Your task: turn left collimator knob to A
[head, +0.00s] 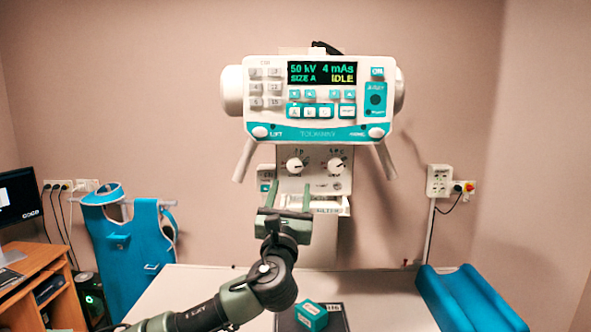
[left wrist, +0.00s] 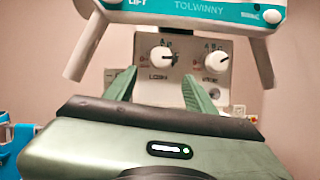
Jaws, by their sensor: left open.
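The left collimator knob (head: 295,165) is a white dial on the grey collimator panel (head: 315,184) below the console. It also shows in the left wrist view (left wrist: 162,57), where its dark mark appears to point right; small letters sit above it, hard to read. The right collimator knob (head: 335,166) is beside it and also shows in the left wrist view (left wrist: 217,59). My left gripper (head: 290,188) is open and empty, its green fingers pointing up just below and in front of the left knob, apparently apart from it. My right gripper is not in view.
The white console (head: 322,100) hangs above the panel, with two handles (head: 245,158) slanting down at its sides. A table (head: 385,300) below carries a teal box (head: 311,315) and blue cushion (head: 470,300). A blue apron (head: 130,240) hangs at left.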

